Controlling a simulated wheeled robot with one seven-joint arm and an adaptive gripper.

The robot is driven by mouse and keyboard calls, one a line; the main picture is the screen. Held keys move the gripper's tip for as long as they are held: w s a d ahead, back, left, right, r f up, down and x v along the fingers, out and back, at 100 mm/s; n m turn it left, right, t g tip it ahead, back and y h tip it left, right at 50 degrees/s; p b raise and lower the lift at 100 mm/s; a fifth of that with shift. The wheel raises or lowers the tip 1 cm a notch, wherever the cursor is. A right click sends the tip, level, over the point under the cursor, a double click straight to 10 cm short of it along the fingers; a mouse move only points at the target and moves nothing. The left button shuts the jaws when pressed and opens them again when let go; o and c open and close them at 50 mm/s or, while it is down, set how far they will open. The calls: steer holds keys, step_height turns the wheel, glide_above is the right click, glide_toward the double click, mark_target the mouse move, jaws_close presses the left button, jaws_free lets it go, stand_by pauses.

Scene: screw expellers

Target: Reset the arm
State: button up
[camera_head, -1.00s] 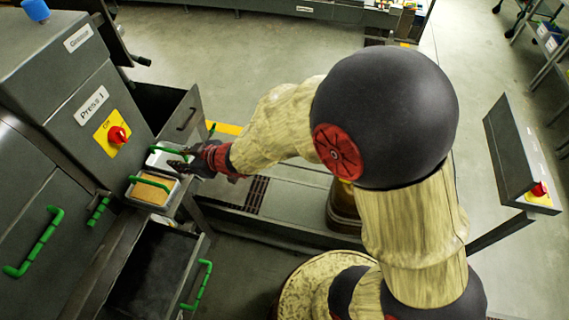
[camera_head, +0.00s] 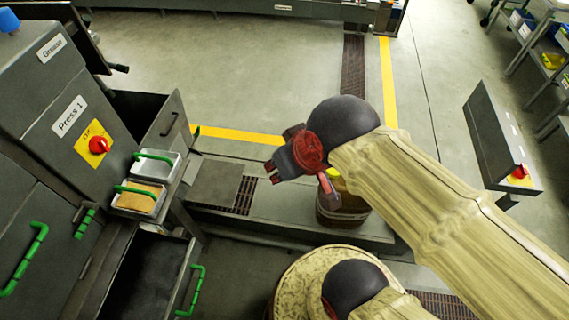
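My gripper (camera_head: 272,172) is in the middle of the head view, to the left of the dark ball joint of my arm. Its short fingers point left with a gap between them, and nothing shows between them. It is clear of the trays and of the press. My arm (camera_head: 440,215) reaches in from the lower right, folded back toward me. A metal tray (camera_head: 158,166) with a green handle looks empty. A second tray with tan material (camera_head: 137,201) sits in front of it, beside the press.
Press 1 (camera_head: 50,100), with a red knob (camera_head: 98,145), stands at the left. An open drawer (camera_head: 150,275) with a green handle juts out below the trays. A container with a yellow top (camera_head: 342,212) stands behind my arm. A control panel (camera_head: 495,145) is at right.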

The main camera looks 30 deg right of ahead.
steer(key=shift+f, duration=0.1)
step_height(320, 180, down, 10)
steer(key=b, duration=1)
